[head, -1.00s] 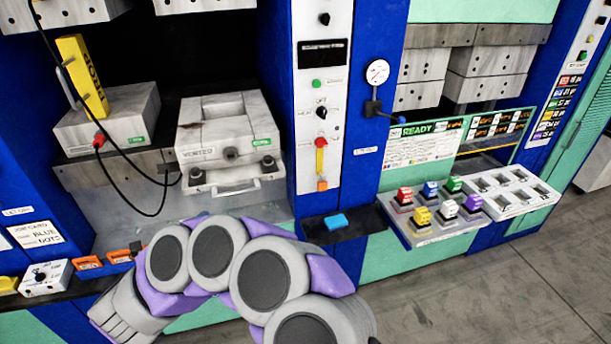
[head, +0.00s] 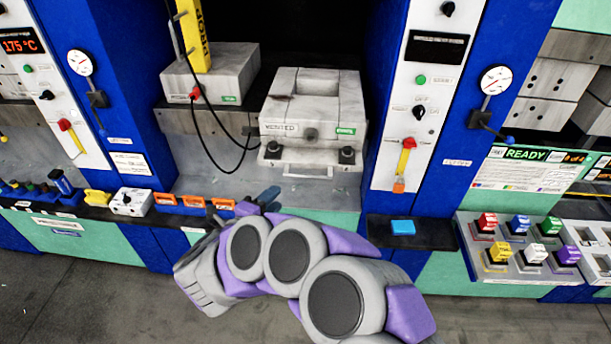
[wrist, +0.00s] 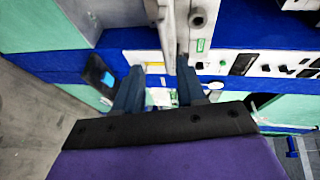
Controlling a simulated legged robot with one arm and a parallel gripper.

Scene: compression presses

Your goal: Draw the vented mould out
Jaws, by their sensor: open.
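The vented mould (head: 312,128) is a pale grey block with a square recess on top, a VENTED label and a green tag. It sits on the press bed in the head view. A front plate with two dark knobs and a light bar handle (head: 308,173) is below its face. My gripper (head: 262,195) is in front of the bed, lower left of the handle, with blue fingers. In the wrist view my gripper (wrist: 158,72) is open, fingers apart. A grey part with round knobs (wrist: 197,22) shows past the fingertips. I cannot tell whether they touch it.
A second grey block (head: 222,72) with a yellow upright tool (head: 194,35) and dark cables stands left of the mould. Orange pieces (head: 180,200) and a white box (head: 131,202) line the front ledge. A blue block (head: 402,227) lies on the right ledge, beside coloured buttons.

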